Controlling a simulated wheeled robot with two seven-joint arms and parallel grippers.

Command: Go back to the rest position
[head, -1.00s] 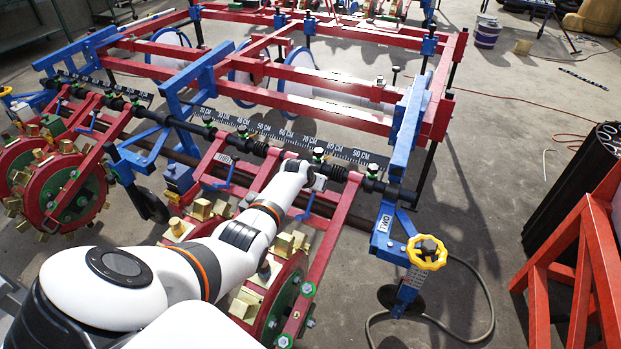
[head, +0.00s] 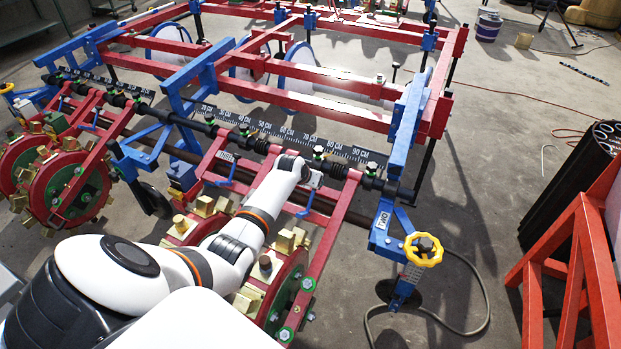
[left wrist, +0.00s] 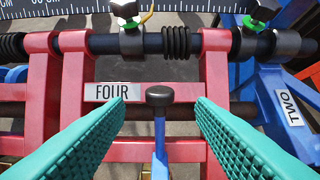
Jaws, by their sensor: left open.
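My left arm reaches in from the lower left in the head view. My left gripper (head: 314,179) is mostly hidden behind its wrist, over the front bar of the planter. In the left wrist view the left gripper (left wrist: 160,103) is open, with two teal ribbed fingers apart. A blue lever with a black knob (left wrist: 160,96) shows between the fingers, with no finger touching it visibly. Behind it is a red crossbar labelled FOUR (left wrist: 112,92). The red and blue punch planter (head: 330,80) fills the middle of the head view. My right gripper is not in view.
A blue stand with a yellow handwheel (head: 423,250) and a cable is right of my arm. A red-orange frame (head: 575,265) and dark tubes (head: 570,180) stand at the right. Concrete floor (head: 490,180) lies clear between. Punch wheels (head: 60,185) are at the left.

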